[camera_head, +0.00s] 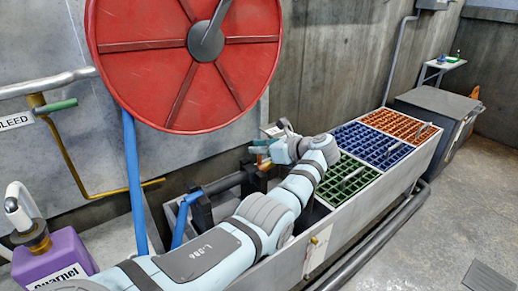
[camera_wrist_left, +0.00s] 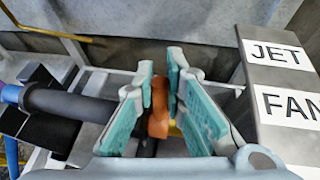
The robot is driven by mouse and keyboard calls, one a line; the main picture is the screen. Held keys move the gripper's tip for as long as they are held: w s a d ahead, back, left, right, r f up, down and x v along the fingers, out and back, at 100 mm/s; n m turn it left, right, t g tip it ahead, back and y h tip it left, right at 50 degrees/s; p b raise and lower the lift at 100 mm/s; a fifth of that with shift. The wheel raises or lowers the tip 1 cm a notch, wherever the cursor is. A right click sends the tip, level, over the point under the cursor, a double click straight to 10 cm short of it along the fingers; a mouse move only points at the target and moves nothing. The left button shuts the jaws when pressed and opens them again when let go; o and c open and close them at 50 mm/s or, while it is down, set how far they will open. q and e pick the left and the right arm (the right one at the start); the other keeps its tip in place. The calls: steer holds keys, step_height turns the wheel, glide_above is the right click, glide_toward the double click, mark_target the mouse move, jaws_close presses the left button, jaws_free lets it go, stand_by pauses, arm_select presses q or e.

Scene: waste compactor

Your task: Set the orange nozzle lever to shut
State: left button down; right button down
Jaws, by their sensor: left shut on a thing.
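The orange nozzle lever (camera_wrist_left: 158,108) stands between the teal finger pads of my left gripper (camera_wrist_left: 160,85) in the left wrist view. My left gripper is shut on it. In the head view my left gripper (camera_head: 263,148) reaches over the trough, and only a small bit of the orange lever (camera_head: 265,165) shows beneath it. The dark nozzle (camera_wrist_left: 65,104) lies to the left of the lever in the wrist view. The lever's lower end and pivot are mostly hidden by the fingers. My right gripper is not in view.
A plate with JET (camera_wrist_left: 275,54) and FAN labels stands right of the gripper. Green (camera_head: 340,181), blue (camera_head: 368,144) and orange (camera_head: 399,124) grates fill the trough's far part. A red hose reel (camera_head: 150,60) hangs above left. A purple jug (camera_head: 55,258) stands at lower left.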

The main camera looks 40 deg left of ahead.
arm_select(q)
steer(key=shift+s+d+f+y, duration=0.15)
steer(key=shift+d+y, duration=0.35)
steer(key=shift+y, duration=0.2)
steer(key=y, duration=0.1)
steer(key=d+y, duration=0.1)
steer(key=shift+s+d+n+t+y, duration=0.3)
steer(key=shift+t+y, duration=0.1)
steer(key=c, duration=1.6)
jaws_free()
steer(key=shift+c, duration=0.2)
steer(key=d, duration=0.7)
steer(key=shift+s+d, duration=0.25)
steer(key=shift+s, duration=0.15)
